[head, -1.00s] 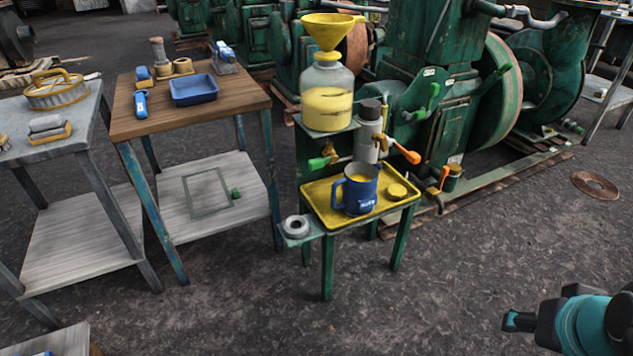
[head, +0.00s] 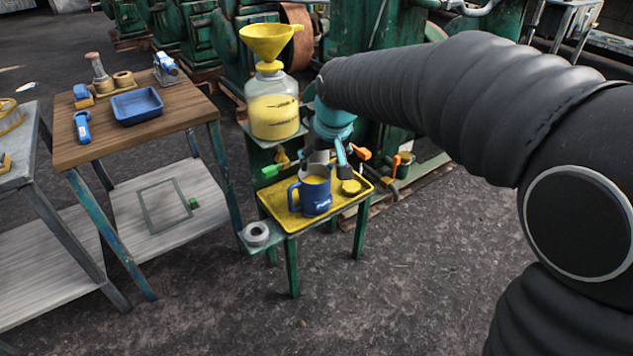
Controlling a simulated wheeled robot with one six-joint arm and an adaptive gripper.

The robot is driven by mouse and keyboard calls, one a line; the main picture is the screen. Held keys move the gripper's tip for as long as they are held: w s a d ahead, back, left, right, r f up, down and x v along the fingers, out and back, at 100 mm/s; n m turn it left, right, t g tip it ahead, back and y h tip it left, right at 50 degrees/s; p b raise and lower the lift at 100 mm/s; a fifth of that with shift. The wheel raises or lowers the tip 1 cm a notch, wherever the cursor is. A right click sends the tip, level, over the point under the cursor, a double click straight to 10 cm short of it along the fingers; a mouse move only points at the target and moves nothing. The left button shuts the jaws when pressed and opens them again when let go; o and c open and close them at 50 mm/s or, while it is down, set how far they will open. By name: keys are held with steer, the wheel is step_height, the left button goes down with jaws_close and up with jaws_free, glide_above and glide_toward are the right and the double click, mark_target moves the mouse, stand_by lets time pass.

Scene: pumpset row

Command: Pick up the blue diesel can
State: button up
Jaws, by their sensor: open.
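The blue diesel can (head: 315,197), a mug-shaped can with a side handle and yellow contents, stands upright on the yellow tray (head: 275,205) of a small green stand. Its handle points left. My gripper (head: 328,154) is open and reaches down just above and behind the can, at the back of the tray. The fingers look apart from the can, but the exact gap is hard to judge. My gripper partly hides the grey and dark cylinder behind the can.
A yellow funnel on a clear bottle (head: 273,105) stands left of my gripper. A yellow cap (head: 351,187) lies right of the can. Orange (head: 362,152) and green (head: 270,171) valve handles are close by. A wooden table with a blue tray (head: 137,105) stands left.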

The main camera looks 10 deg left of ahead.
glide_toward(297, 185)
steer(key=shift+n, duration=0.3)
steer(key=x, duration=0.4)
steer(key=shift+w+f+b, duration=0.2)
steer(key=shift+f+b, duration=0.15)
steer(key=shift+b+x, duration=0.3)
steer(key=shift+x, duration=2.8)
jaws_close()
